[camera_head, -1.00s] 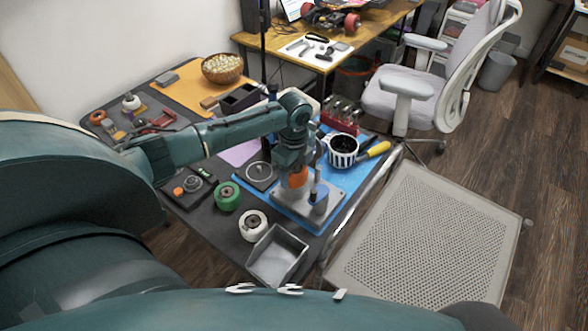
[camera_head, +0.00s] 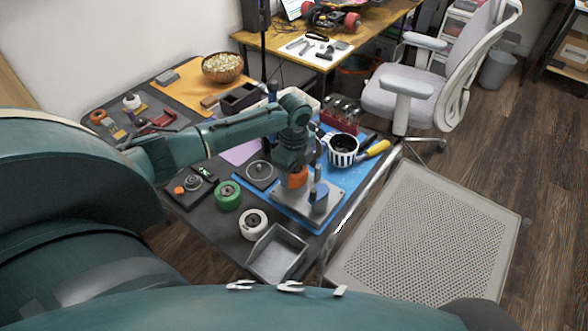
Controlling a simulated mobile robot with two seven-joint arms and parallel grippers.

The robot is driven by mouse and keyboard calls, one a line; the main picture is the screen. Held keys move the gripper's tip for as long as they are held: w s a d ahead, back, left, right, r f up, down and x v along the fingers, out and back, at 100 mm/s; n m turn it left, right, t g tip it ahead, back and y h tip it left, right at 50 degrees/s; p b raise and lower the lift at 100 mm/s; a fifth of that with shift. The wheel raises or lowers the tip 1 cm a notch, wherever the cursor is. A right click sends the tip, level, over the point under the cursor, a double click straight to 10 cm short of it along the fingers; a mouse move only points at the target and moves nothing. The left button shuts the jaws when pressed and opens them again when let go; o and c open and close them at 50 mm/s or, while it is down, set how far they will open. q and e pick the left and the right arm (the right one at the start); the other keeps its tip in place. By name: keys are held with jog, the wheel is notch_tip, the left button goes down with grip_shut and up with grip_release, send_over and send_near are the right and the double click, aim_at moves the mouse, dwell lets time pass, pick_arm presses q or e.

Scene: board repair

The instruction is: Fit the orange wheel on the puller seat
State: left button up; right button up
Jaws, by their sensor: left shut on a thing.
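The orange wheel (camera_head: 297,178) shows below the wrist of my left arm, over the grey metal plate of the puller (camera_head: 284,202). My left gripper (camera_head: 293,168) points down and is shut on the orange wheel. The arm hides most of its fingers. My right gripper is not in view.
A green wheel (camera_head: 228,195), a white wheel (camera_head: 253,224) and an empty grey tray (camera_head: 277,255) stand near the front edge. A striped cup (camera_head: 343,150), a yellow-handled tool (camera_head: 376,149) and a red tool rack (camera_head: 340,121) lie right and behind.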

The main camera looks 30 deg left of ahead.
pick_arm(q)
jog(key=shift+f+b, duration=0.7)
jog(key=shift+f, duration=0.9)
dwell(0.9)
jog(key=shift+f+p, duration=0.15)
jog(key=shift+p, duration=0.15)
dwell(0.5)
jog(key=o, duration=1.2)
jog(key=shift+c, duration=0.7)
jog(key=shift+o, duration=0.5)
jog(key=shift+w, duration=0.15)
